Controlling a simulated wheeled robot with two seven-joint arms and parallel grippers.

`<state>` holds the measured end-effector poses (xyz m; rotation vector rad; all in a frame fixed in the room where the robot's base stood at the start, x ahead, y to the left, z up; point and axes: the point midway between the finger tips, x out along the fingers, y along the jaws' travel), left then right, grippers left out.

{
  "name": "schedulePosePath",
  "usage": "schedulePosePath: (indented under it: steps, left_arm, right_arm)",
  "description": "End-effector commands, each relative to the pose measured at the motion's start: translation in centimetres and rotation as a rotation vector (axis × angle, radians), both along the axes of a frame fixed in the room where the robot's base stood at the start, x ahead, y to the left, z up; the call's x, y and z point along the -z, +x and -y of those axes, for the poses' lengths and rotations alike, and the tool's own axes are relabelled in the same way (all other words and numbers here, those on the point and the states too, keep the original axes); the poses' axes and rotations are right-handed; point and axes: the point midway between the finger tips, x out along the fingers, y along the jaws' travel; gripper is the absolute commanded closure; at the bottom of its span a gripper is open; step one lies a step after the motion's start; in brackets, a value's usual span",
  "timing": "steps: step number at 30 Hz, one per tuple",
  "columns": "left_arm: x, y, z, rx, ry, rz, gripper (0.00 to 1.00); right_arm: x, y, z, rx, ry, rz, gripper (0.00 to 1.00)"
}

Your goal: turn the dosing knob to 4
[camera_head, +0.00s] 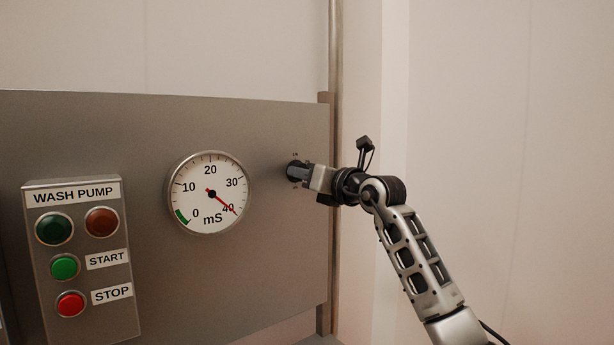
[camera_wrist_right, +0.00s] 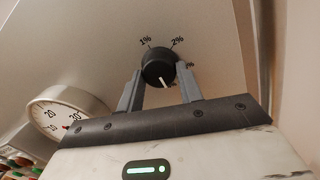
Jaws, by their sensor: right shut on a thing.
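The dosing knob (camera_wrist_right: 157,68) is a round black knob with a white pointer line, on the grey panel. In the right wrist view the labels 1% and 2% show above it; a further label at its right is partly hidden by a finger. The white line points down and slightly right in that view. In the head view the knob (camera_head: 294,171) sits at the panel's right part. My right gripper (camera_head: 304,174) is shut on the knob, with one finger (camera_wrist_right: 160,85) on each side of it. My left gripper is not in view.
A round mS gauge (camera_head: 210,170) is left of the knob, its red needle near 40. A wash pump box (camera_head: 84,262) with lamps and start and stop buttons stands further left. A vertical pipe (camera_head: 335,60) runs along the panel's right edge.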

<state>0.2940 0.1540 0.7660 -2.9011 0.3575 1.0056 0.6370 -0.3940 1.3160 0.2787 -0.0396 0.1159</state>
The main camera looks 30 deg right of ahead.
Motion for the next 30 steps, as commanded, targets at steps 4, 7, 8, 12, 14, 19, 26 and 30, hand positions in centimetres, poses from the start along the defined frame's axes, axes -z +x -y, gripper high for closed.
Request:
schedulePosePath:
  steps: [4, 7, 8, 12, 14, 19, 26, 30]
  left_arm:
    - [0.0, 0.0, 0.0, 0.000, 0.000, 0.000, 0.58]
    - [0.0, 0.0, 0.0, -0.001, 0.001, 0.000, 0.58]
    - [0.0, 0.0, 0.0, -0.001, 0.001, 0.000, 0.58]
    - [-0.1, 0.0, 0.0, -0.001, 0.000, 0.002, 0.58]
    - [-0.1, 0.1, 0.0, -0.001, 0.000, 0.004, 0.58]
    - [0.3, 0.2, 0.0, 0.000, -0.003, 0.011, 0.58]
    - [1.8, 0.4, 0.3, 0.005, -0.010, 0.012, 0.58]
    - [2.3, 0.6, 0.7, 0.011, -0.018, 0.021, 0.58]
  right_arm:
    - [0.0, 0.0, 0.0, -0.001, 0.004, 0.001, 0.53]
    - [0.0, 0.0, 0.0, -0.001, 0.003, 0.001, 0.42]
    - [0.0, 0.0, 0.0, -0.001, 0.003, 0.001, 0.42]
    - [0.0, 0.0, 0.0, -0.001, 0.002, 0.001, 0.42]
    - [0.0, -0.1, 0.0, -0.001, 0.001, 0.001, 0.42]
    - [0.3, -1.5, 0.2, 0.001, -0.001, 0.002, 0.42]
    - [0.9, -6.6, 0.8, 0.003, -0.005, 0.002, 0.42]
    - [1.1, -10.0, 1.2, 0.003, -0.003, 0.002, 0.42]
